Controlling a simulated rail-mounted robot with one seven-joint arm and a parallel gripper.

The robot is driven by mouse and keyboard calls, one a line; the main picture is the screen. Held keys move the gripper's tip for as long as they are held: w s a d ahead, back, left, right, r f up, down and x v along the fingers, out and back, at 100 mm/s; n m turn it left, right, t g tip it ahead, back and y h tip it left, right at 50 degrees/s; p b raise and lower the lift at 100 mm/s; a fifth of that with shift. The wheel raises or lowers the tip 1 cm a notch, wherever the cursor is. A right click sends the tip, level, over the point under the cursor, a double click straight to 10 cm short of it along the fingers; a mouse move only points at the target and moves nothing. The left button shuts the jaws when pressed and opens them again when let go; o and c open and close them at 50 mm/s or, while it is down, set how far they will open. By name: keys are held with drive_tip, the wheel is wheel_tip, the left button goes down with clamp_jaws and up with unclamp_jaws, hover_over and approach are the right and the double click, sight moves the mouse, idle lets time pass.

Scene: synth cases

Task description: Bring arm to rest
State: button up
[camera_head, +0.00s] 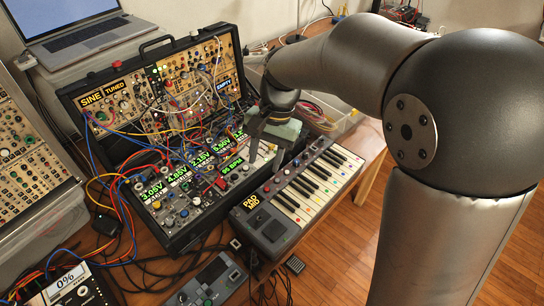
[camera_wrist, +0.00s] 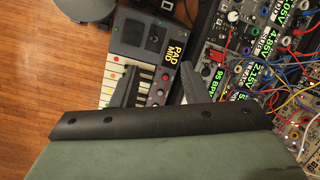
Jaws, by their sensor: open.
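My arm (camera_head: 345,60) reaches in from the right in the head view and bends down toward the table. My gripper (camera_head: 265,158) points down over the gap between the modular synth case (camera_head: 165,235) and the small keyboard (camera_head: 335,165). In the wrist view my gripper (camera_wrist: 159,70) shows two fingers spread apart with nothing held between them. The keyboard marked PAD MID (camera_wrist: 140,45) lies beyond the fingers, and the synth panel is at the right. I cannot tell how high the fingertips are above the keyboard.
Many patch cables (camera_head: 185,110) loop out from the synth. A laptop (camera_head: 80,30) stands at the back left, and another module rack (camera_head: 25,160) at the left edge. Wooden floor (camera_head: 330,255) is open at the lower right.

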drive_tip(key=shift+s+d, duration=0.15)
drive_tip(key=shift+d, duration=0.3)
drive_tip(key=s+d+f+n+t+h, duration=0.2)
drive_tip(key=s+d+f+n, duration=0.1)
drive_tip(key=s+d, duration=1.2)
drive_tip(key=d, duration=0.2)
drive_tip(key=shift+s+d+f+n, duration=0.15)
drive_tip(key=shift+d+n, duration=0.15)
idle(0.8)
